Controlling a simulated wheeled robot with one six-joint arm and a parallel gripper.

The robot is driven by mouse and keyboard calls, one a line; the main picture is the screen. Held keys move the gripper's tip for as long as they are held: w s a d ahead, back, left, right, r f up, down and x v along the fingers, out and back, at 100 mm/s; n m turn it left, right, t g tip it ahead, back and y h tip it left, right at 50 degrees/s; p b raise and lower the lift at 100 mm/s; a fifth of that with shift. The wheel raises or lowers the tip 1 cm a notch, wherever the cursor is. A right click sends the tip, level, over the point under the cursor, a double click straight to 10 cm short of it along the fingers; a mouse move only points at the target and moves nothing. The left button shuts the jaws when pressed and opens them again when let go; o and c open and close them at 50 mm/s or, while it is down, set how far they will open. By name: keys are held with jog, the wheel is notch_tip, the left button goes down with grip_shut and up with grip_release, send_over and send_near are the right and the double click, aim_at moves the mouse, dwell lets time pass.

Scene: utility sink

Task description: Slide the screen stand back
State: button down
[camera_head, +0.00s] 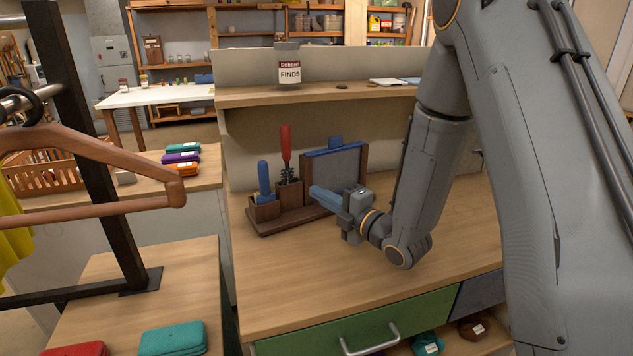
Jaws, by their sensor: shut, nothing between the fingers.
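The screen stand (275,228) is a dark wooden base on the light wood desk. It carries a grey screen panel (336,172) with a blue top edge and a wooden frame. Small wooden holders at its left end contain a blue-handled tool (263,178) and a red-handled tool (286,143). My gripper (316,192) is shut and empty, its blue fingers pointing left in front of the screen panel's lower part. The fingers hide some of the panel and base. I cannot tell whether they touch the stand.
A raised shelf (240,96) with a labelled jar (288,66) runs behind the stand. The desk (300,285) is clear in front. A brown hanger (95,160) on a dark rack stands at the left. A green drawer (360,325) is below the desk top.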

aim_at(315, 175)
jog(key=w, duration=0.2)
jog(key=w+a+p, duration=0.1)
jog(key=w, duration=0.2)
jog(key=shift+w, duration=0.35)
jog(key=w+b, duration=0.2)
jog(key=w, duration=0.1)
jog(key=shift+w+d+f, duration=0.1)
jog(key=shift+w+d, duration=0.1)
jog(key=shift+w+b, duration=0.45)
jog(key=shift+w, duration=0.05)
